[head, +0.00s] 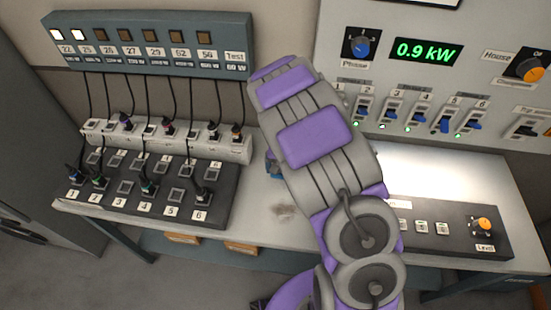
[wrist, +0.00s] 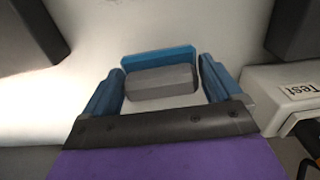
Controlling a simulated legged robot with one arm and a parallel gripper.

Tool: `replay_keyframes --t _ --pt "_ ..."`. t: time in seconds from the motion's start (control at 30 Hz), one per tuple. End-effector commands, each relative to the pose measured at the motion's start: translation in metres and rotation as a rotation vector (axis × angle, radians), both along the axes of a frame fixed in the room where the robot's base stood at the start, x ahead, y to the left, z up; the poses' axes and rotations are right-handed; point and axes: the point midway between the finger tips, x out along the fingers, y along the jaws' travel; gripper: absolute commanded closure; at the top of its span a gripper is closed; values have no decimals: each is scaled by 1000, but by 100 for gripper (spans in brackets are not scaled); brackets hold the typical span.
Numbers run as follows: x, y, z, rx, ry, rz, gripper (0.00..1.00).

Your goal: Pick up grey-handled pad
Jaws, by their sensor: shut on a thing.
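The grey-handled pad shows in the wrist view as a grey block-shaped handle (wrist: 160,84) with a blue pad (wrist: 158,58) behind it. My gripper (wrist: 160,68) has its two blue fingers at the left and right ends of the handle and is shut on it. The bench's pale top lies beyond the pad; I cannot tell whether the pad touches it. In the head view my purple and grey arm hides the pad and nearly all of the gripper. A small dark blue piece shows at the arm's left edge, too little to identify.
A patch panel (head: 148,205) with several plugs and cables stands left on the bench (head: 285,232). Above it is a labelled unit (head: 152,62). A wall panel (head: 430,85) with switches and a 0.9 kW display is at right. A dark console (head: 455,222) sits front right.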

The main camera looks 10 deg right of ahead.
Motion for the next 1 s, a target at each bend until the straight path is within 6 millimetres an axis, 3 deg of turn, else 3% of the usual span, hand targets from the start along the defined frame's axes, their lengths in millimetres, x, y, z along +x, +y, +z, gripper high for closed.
replay_keyframes --t 0.3,0.5,1.0 --pt "-55 -21 7 2 2 -3 38" --pt "-76 -31 9 0 -1 -1 38" --pt "-86 -35 9 1 -1 0 38"
